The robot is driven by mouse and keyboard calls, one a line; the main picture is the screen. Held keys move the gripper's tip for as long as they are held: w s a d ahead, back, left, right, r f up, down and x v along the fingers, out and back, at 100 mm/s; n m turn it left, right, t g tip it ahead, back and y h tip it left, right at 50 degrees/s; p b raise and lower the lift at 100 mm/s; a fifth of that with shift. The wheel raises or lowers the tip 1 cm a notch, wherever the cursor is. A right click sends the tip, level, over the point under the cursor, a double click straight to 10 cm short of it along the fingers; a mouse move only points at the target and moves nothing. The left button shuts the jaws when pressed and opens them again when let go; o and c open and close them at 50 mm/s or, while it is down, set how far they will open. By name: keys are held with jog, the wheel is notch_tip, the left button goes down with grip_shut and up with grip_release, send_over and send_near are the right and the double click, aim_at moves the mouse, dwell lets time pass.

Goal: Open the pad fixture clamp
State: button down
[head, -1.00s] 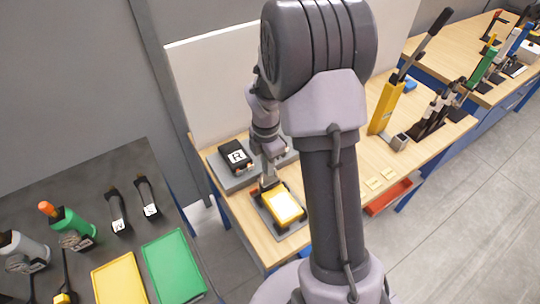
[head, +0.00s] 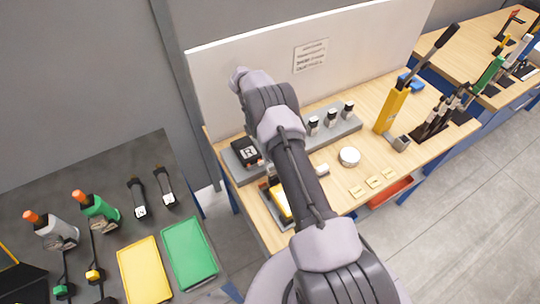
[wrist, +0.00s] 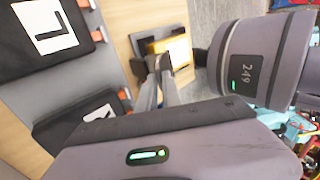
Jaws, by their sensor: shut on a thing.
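The pad fixture (wrist: 144,46) is a dark base holding a yellow block with a white top (wrist: 176,48), near the top middle of the wrist view. In the head view, the yellow block (head: 282,204) shows only in part behind my arm. My gripper (wrist: 157,68) reaches to the near edge of the fixture in the wrist view. Its fingers are close together, shut on a small dark part of the clamp there. The clamp's exact angle is hard to make out. In the head view my arm hides the gripper.
A black box marked R (head: 245,152) stands on a grey tray (head: 240,174) beside the fixture. A black box marked L (wrist: 50,30) shows in the wrist view.

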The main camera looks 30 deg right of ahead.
dwell(0.5)
jog(key=c, duration=1.5)
grip_release()
jog(key=shift+c, duration=0.2)
jog(key=s+a+r, duration=0.1)
jog(key=s, duration=0.4)
jog(key=s+a+r, duration=0.1)
jog(key=s+r, duration=0.1)
jog(key=s, duration=0.3)
jog(key=s+a+r+p, duration=0.1)
jog(key=s+r, duration=0.1)
jog(key=s, duration=0.3)
jog(key=shift+s+a, duration=0.25)
jog(key=shift+a, duration=0.15)
jog(key=shift+w, duration=0.1)
